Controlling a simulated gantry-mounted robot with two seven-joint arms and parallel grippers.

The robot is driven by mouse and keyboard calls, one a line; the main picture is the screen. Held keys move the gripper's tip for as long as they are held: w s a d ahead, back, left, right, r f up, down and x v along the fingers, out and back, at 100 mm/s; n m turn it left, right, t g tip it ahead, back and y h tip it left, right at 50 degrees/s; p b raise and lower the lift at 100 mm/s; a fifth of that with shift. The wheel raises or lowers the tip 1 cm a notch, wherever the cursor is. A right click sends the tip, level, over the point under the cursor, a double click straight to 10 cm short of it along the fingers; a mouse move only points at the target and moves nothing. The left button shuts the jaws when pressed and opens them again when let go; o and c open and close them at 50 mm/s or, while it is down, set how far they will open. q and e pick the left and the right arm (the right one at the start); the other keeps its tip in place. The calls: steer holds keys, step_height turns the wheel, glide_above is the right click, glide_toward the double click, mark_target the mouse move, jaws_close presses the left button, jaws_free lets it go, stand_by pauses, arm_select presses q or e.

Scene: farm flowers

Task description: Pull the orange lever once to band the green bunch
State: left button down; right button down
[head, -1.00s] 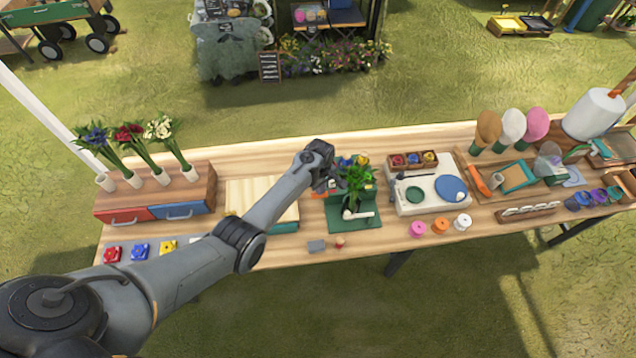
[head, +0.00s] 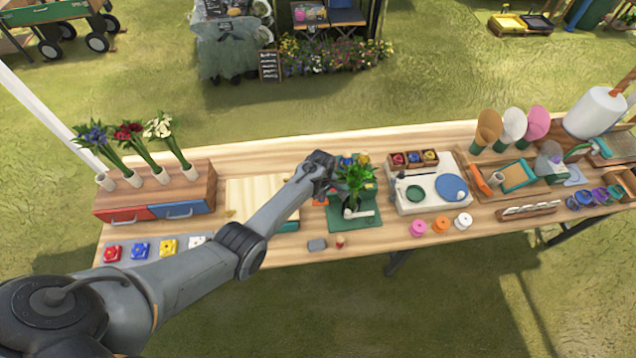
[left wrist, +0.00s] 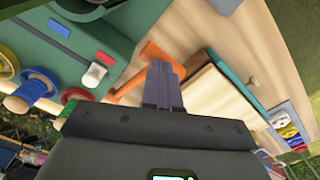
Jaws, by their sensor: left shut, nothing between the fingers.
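The green bunch (head: 355,182) stands in the green banding machine (head: 366,222) at the middle of the bench. A white bar lies low in front of its leaves. My left gripper (head: 326,178) is just left of the bunch, partly hidden by its own wrist. In the left wrist view its two grey fingers (left wrist: 163,84) are shut with nothing between them. The orange lever (left wrist: 153,53) shows beside and behind the fingertips, next to the machine's green body (left wrist: 108,42). Whether the fingers touch the lever is unclear. My right gripper is out of view.
A pale board (head: 255,195) lies left of the machine. A white tray (head: 405,208) stands to its right, with pink, orange and white spools in front. The bench front between the coloured blocks and the grey block is mostly clear.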

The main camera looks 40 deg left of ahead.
arm_select(q)
steer(key=shift+f, duration=0.15)
steer(key=shift+s+f, duration=0.15)
steer(key=shift+f, duration=0.2)
steer(key=shift+s+d+f+b, duration=0.15)
steer(key=shift+d+f+b, duration=0.1)
steer(key=shift+f+b, duration=0.35)
steer(key=shift+s+d+f+b, duration=0.15)
steer(key=shift+d+f+b, duration=0.1)
steer(key=shift+f, duration=0.65)
steer(key=shift+s+f+b, duration=0.1)
steer(key=shift+f+b, duration=0.85)
steer(key=shift+f, duration=0.15)
step_height(320, 180, up, 16)
steer(key=s+d+p, duration=0.1)
steer(key=p, duration=1.2)
steer(key=shift+d+f, duration=0.25)
steer(key=shift+d, duration=0.05)
steer(key=shift+s, duration=0.15)
